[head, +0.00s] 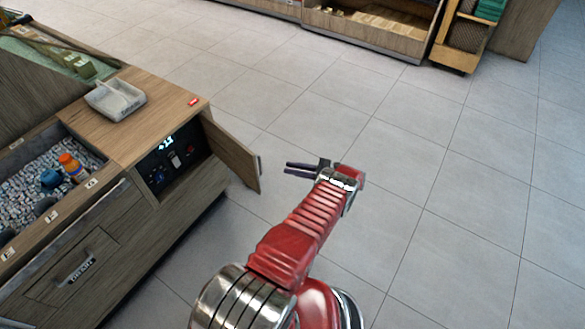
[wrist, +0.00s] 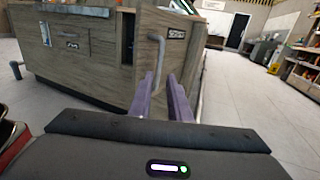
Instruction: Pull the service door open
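The service door (head: 231,154) is a wooden panel at the right end of the counter. It stands swung well out, and the lit compartment (head: 172,160) behind it shows. Its grey bar handle (head: 259,166) is at the door's free edge; it also shows in the wrist view (wrist: 155,50). My gripper (head: 287,168) is to the right of the handle, with a small gap between them in the head view.
A white scoop tray (head: 115,99) sits on the counter top (head: 165,92). To its left is a bin (head: 40,160) with an orange bottle (head: 72,165). Below is a drawer with a handle (head: 76,270). The tiled floor (head: 430,180) to the right is clear.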

